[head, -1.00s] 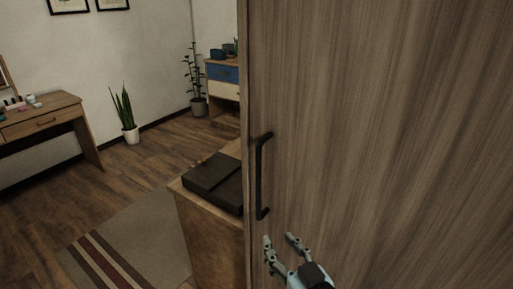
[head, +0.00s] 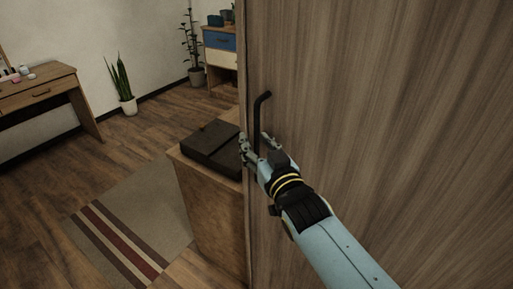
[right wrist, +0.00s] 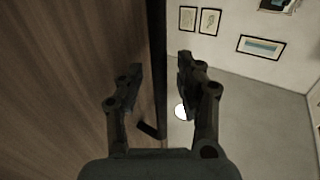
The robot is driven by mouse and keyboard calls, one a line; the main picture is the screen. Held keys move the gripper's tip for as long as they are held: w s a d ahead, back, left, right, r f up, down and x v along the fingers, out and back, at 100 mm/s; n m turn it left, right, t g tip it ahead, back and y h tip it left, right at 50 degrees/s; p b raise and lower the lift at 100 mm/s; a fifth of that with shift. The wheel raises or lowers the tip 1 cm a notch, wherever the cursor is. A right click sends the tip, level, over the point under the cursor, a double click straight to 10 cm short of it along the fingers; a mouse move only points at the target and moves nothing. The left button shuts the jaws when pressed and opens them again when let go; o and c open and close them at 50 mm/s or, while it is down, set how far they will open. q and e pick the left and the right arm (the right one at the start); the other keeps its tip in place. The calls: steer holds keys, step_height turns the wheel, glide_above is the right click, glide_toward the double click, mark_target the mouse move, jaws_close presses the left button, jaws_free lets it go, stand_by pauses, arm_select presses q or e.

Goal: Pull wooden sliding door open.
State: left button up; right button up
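The wooden sliding door (head: 370,110) fills the right of the head view, its grain upright. Its black bar handle (head: 259,108) stands upright near the door's left edge. My right gripper (head: 256,142) is at the handle's lower half, one finger on each side of it. In the right wrist view the dark handle bar (right wrist: 160,75) runs between the two spread fingers (right wrist: 160,70), with gaps on both sides. The right gripper is open and does not grip the handle. My left gripper is not in view.
A wooden cabinet (head: 215,215) with a dark box (head: 212,148) on top stands just left of the door edge. A striped rug (head: 130,225) lies on the floor further left. A desk (head: 40,92), plants and a drawer unit (head: 220,42) stand farther back.

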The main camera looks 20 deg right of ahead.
jaws_close()
stand_by(0.6)
